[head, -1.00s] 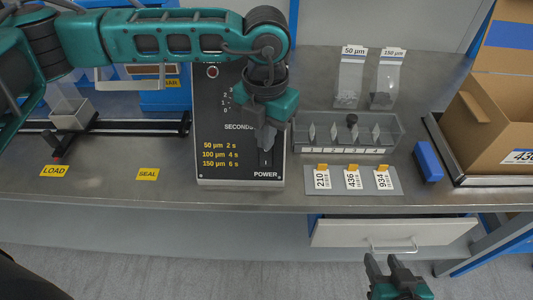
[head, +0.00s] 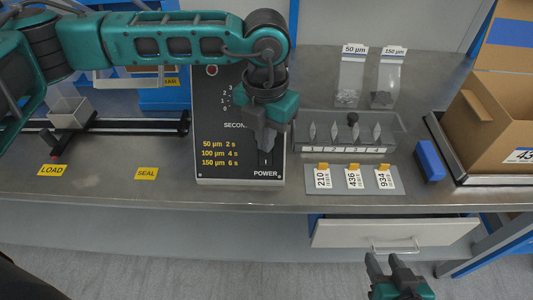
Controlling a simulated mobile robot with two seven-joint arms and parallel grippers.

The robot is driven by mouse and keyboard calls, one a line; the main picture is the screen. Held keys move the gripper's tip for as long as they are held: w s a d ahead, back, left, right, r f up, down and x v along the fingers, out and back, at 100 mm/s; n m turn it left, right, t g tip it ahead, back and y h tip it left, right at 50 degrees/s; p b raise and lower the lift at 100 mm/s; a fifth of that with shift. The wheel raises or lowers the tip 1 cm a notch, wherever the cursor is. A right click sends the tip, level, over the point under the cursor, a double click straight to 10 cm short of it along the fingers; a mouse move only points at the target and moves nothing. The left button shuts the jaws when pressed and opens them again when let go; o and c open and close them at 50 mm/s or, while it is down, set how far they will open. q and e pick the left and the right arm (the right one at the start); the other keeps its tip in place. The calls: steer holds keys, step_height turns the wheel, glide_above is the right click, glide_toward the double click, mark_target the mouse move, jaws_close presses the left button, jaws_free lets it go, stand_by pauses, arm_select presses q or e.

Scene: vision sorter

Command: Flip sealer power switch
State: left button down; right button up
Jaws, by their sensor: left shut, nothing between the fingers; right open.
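The sealer's black control panel (head: 215,170) stands on the bench, with a seconds scale and yellow lines of text for 50, 100 and 150 µm. The power switch (head: 265,161) is at its lower right, above the word POWER; its upper part is hidden behind my fingertips. My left gripper (head: 266,148) is shut and empty, pointing down over the switch. I cannot tell whether it touches the switch. My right gripper (head: 383,260) is open and empty, low in front of the bench near the drawer.
A clear slotted rack (head: 345,150) and a grey plate with tags (head: 390,184) lie right of the panel. A blue block (head: 430,161) and a cardboard box (head: 488,120) are further right. Two bags (head: 350,85) stand behind. A drawer (head: 340,234) hangs below the bench edge.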

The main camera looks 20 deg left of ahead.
mark_target(266, 157)
arm_select(q)
steer(key=shift+f+b, duration=0.5)
steer(key=shift+f, duration=0.1)
stand_by(0.3)
steer(key=shift+r+p, duration=0.9)
steer(key=shift+r, duration=0.65)
step_height(266, 157, up, 4)
steer(key=shift+f+p, duration=0.1)
steer(key=shift+p, duration=0.9)
